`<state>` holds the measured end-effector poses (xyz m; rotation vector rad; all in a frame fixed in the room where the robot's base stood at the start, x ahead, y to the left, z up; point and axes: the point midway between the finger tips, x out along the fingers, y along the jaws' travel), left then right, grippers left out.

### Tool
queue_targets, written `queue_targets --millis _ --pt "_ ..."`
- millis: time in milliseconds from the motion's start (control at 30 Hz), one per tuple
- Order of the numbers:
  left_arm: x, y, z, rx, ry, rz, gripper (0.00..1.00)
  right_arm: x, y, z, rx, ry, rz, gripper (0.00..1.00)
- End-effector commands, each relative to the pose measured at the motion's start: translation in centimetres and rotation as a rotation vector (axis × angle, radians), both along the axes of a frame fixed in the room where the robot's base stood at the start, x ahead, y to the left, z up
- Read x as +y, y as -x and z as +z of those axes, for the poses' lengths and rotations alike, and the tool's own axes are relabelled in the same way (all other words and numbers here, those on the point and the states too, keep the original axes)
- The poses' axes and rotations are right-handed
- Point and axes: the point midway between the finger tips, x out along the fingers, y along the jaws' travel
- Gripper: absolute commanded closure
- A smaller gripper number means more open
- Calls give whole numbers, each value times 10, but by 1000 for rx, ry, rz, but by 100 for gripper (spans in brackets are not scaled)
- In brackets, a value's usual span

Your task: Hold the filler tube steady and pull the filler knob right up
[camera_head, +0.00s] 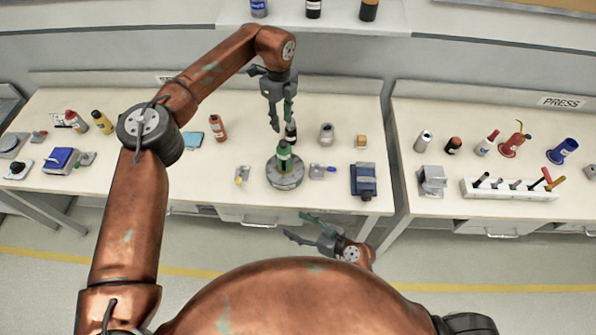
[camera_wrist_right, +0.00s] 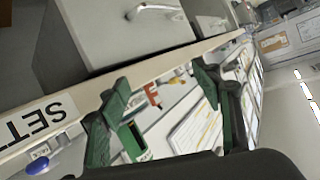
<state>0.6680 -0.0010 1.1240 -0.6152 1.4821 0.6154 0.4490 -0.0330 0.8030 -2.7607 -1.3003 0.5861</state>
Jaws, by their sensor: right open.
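The filler tube (camera_head: 283,160) looks like a green upright cylinder with a dark top, standing on a round grey base (camera_head: 285,179) near the front of the left bench. The filler knob is too small to tell from the tube's dark top. My left gripper (camera_head: 281,122) points down above and slightly behind the tube, apart from it, its fingers apart and empty. My right gripper (camera_head: 296,226) is low in front of the bench edge, open and empty. In the right wrist view, a green cylinder (camera_wrist_right: 132,140), likely the tube, shows beyond the spread fingers (camera_wrist_right: 160,76).
A black bottle (camera_head: 291,132) stands just behind the tube. A grey jar (camera_head: 326,134) and a blue device (camera_head: 364,181) are to its right. The right bench holds a white rack (camera_head: 510,190).

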Motion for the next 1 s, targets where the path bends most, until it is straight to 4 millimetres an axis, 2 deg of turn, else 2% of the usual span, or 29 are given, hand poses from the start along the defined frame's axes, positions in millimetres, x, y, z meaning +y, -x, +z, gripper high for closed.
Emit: queue_targets --millis 33,100,300,400,500,733,1000 --pt "0 0 0 0 0 0 71 6 -5 21 -44 -16 14 41" --pt "0 0 0 0 0 0 71 10 -24 43 -109 -33 8 41" --pt "0 0 0 0 0 0 71 1 -95 78 -250 -61 -106 41" --pt "0 0 0 0 0 0 71 -5 -124 94 -306 -73 -161 41" --pt "0 0 0 0 0 0 71 -10 -144 106 -346 -82 -202 41" --pt "0 0 0 0 0 0 71 -9 -166 116 -374 -90 -233 41" --pt "0 0 0 0 0 0 71 15 -198 116 -372 -90 -233 41"
